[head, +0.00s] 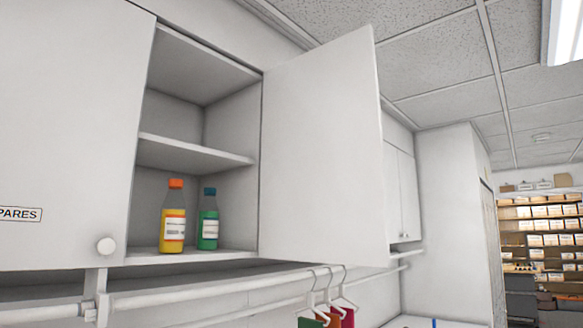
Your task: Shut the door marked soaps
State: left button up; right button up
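An open white cabinet door (322,155) stands swung out on the right side of an open wall cabinet. The face I see bears no label, so I cannot read whether it is marked soaps. Inside the cabinet, a yellow bottle with an orange cap (173,220) and a green bottle with a dark cap (208,222) stand on the bottom board. The shelf (190,152) above them is empty. Neither of my grippers is in the head view.
A closed door with a round knob (106,246) and a label ending in "PARES" (20,214) is at the left. A rail (235,287) with several hangers (328,288) runs below the cabinet. More closed cabinets (402,190) and stocked shelves (540,235) are at the right.

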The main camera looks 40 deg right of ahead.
aim_at(323, 191)
jog(key=l+u, duration=0.1)
jog(key=l, duration=0.5)
jog(key=l+u, duration=0.1)
jog(key=l, duration=0.45)
jog(key=k+l+u, duration=0.1)
jog(key=l, duration=0.5)
jog(key=k+l+u, duration=0.1)
jog(key=l, duration=0.45)
jog(key=k+l+u, duration=0.1)
jog(key=l, duration=0.45)
jog(key=k+l+u, duration=0.1)
jog(key=l, duration=0.5)
jog(key=k+l+u, duration=0.1)
jog(key=l, duration=0.4)
jog(key=k+l+u, duration=0.1)
jog(key=k+l, duration=0.15)
jog(key=l, duration=0.3)
